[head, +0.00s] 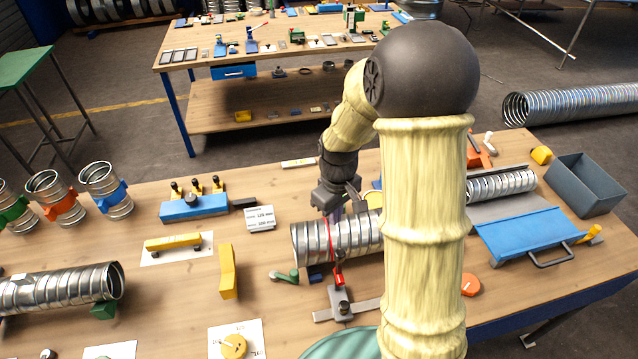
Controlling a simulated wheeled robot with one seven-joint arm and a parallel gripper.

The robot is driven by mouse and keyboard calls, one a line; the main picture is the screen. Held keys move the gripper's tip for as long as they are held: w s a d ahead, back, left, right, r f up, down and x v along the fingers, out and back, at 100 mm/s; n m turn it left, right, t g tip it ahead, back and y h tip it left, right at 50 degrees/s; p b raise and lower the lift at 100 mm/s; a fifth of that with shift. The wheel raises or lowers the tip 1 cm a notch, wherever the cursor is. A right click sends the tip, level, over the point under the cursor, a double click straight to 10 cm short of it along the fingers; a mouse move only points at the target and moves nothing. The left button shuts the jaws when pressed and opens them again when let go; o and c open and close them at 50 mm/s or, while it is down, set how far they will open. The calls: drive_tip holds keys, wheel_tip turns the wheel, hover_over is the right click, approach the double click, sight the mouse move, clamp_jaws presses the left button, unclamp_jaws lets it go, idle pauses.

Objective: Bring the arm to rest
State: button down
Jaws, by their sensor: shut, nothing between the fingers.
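My arm rises large in the middle of the head view, with cream sleeved links and a dark round joint. It bends back and down to my gripper (337,213), which is dark and small over the wooden workbench (170,285). My gripper is shut with nothing held. It points down just above or behind a spiral duct piece (312,243) with a red band around it. The fingertips are small and partly hidden, so I cannot tell whether they touch anything. My arm covers the right part of that duct.
Banded duct pieces (105,190) stand at left, and a long duct (60,288) lies at front left. A metal clamp (341,303) is in front of the middle duct. At right are a blue-plated tool (525,235) and a grey bin (583,185). A second bench (270,112) stands behind.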

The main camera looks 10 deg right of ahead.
drive_tip(key=shift+s, duration=0.1)
drive_tip(key=s+f+m+t+b, duration=0.2)
drive_tip(key=s+m+b, duration=0.4)
drive_tip(key=s+b, duration=0.3)
drive_tip(key=shift+s+f+t, duration=0.3)
drive_tip(key=shift+s+f, duration=0.55)
drive_tip(key=shift+s, duration=0.05)
drive_tip(key=shift+w, duration=0.1)
idle(0.3)
